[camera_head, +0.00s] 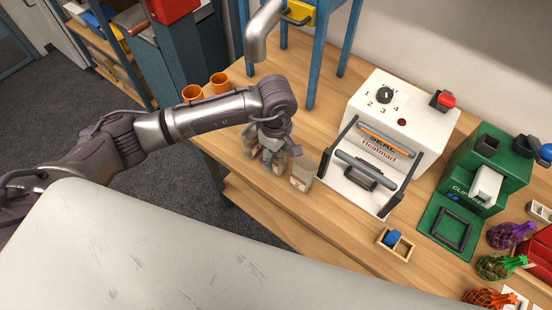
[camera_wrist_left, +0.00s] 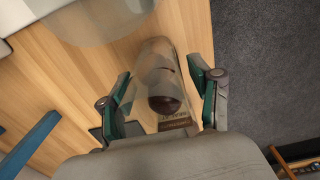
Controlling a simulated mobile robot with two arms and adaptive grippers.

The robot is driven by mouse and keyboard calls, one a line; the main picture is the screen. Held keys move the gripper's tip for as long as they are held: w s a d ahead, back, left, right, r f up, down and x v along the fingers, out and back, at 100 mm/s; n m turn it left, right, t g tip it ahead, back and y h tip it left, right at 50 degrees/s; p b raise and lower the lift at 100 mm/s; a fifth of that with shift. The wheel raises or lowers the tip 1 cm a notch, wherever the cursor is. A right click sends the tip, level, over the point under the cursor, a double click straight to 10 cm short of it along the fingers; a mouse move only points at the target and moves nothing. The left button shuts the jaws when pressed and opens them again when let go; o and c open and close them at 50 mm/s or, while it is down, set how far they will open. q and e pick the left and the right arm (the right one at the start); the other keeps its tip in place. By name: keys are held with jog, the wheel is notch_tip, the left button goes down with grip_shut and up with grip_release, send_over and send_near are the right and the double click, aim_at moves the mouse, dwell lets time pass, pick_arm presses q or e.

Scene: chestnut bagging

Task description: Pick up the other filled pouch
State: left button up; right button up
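My left gripper (camera_head: 272,152) points down among clear pouches on the table, near its left edge. In the left wrist view its fingers (camera_wrist_left: 161,92) are spread, one on each side of a clear pouch holding brown chestnuts (camera_wrist_left: 165,88). I see no firm contact; the fingers hide parts of its sides. In the head view the gripper partly covers this pouch. Another clear pouch (camera_head: 302,174) with a pale label stands just to the right. A further pouch (camera_head: 249,140) shows to the left of the gripper. My right gripper is not in view.
The white heat sealer (camera_head: 398,112) stands to the right, with its bar and side arms toward the pouches. Beyond are a green clipping machine (camera_head: 487,170), a small wooden tray (camera_head: 397,245) and filled net bags (camera_head: 510,235). Two orange cups (camera_head: 219,83) stand behind the gripper.

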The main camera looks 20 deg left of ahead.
pick_arm(q)
jog(key=c, duration=1)
